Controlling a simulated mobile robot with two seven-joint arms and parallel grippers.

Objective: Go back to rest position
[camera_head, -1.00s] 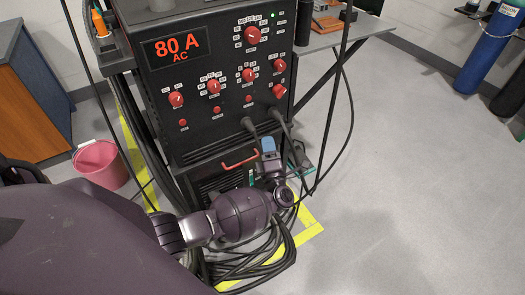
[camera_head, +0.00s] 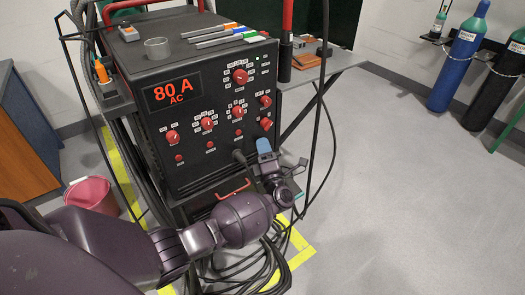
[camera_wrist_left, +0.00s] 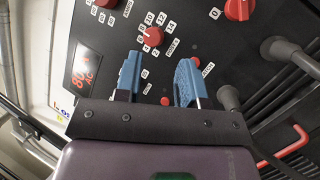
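The black welding machine (camera_head: 190,85) stands in front of me, with a red "80 A AC" display and several red knobs on its front panel. My left gripper (camera_head: 264,146) is in front of the lower right of that panel in the head view. In the left wrist view its two blue fingers (camera_wrist_left: 158,80) are apart with nothing between them, facing the panel. A red knob (camera_wrist_left: 153,36) shows beyond the fingertips. I cannot tell how close the fingers are to the panel. My right gripper is in neither view.
Black cables (camera_head: 240,265) lie coiled on the floor below the machine, by yellow floor tape (camera_head: 300,258). A pink bucket (camera_head: 92,194) stands at the left. The right floor is clear.

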